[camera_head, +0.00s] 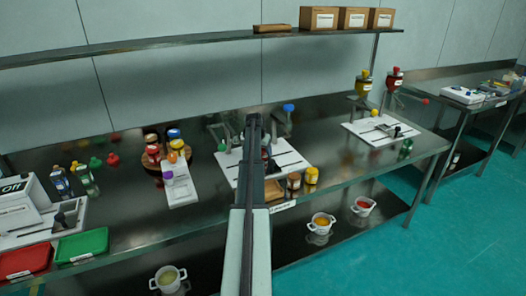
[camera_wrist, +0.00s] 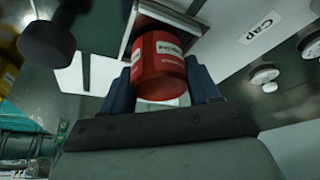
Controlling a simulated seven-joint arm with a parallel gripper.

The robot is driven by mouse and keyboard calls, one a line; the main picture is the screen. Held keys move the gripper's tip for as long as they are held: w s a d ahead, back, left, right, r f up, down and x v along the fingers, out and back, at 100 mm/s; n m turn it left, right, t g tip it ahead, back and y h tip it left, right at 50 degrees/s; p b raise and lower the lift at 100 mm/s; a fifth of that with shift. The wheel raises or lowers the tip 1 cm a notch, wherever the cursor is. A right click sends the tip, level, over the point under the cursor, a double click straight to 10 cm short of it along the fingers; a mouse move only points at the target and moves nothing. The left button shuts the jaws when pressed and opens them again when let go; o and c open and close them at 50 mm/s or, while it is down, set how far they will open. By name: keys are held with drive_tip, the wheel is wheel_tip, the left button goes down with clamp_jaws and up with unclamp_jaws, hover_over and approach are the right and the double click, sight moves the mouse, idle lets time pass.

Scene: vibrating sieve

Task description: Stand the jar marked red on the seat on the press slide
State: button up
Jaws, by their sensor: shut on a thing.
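In the wrist view my gripper (camera_wrist: 160,90) is shut on a red jar (camera_wrist: 160,60) with a white label, its blue fingers on either side. The jar is in front of a pale metal-edged frame (camera_wrist: 137,25) with a dark inside; I cannot tell whether it touches or rests on anything. In the head view my own arm reaches over a white board (camera_head: 290,165) with press-like fixtures and hides most of my gripper and the jar. The seat on the slide cannot be clearly made out.
A blue-topped fixture (camera_head: 288,107) stands behind the board. Brown (camera_head: 293,181) and yellow (camera_head: 311,175) jars stand at the bench's front edge.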

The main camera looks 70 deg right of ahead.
drive_tip(key=shift+f, duration=0.1)
drive_tip(key=o, duration=1)
drive_tip(key=shift+o, duration=0.2)
drive_tip(key=v, duration=1.2)
